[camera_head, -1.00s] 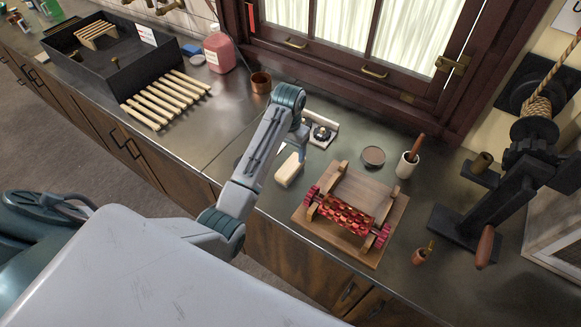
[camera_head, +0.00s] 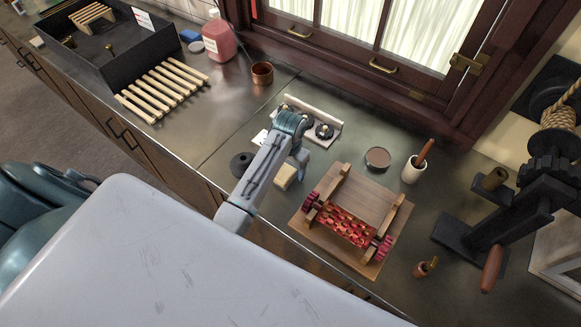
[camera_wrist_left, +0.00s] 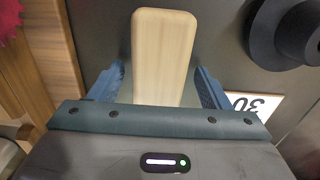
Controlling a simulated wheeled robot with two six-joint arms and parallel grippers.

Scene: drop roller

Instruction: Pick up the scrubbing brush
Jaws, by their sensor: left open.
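The scrubbing brush (camera_head: 284,177) shows as a pale wooden block on the metal counter, left of the wooden roller stand, partly hidden by my left arm in the head view. In the left wrist view the brush's pale back (camera_wrist_left: 163,40) points away from me between the two blue fingers. My left gripper (camera_head: 296,170) is low over it, pointing down. It is open, with a finger on each side (camera_wrist_left: 159,70) and visible gaps to the wood. The bristles are hidden. My right gripper is out of view.
The roller stand (camera_head: 374,194) with its red roller is close on the right. A dark round object (camera_head: 241,163) and a card marked 30 (camera_wrist_left: 252,104) are near the brush. A white rack with dark knobs (camera_head: 325,130) stands behind. A slatted rack (camera_head: 165,90) lies left.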

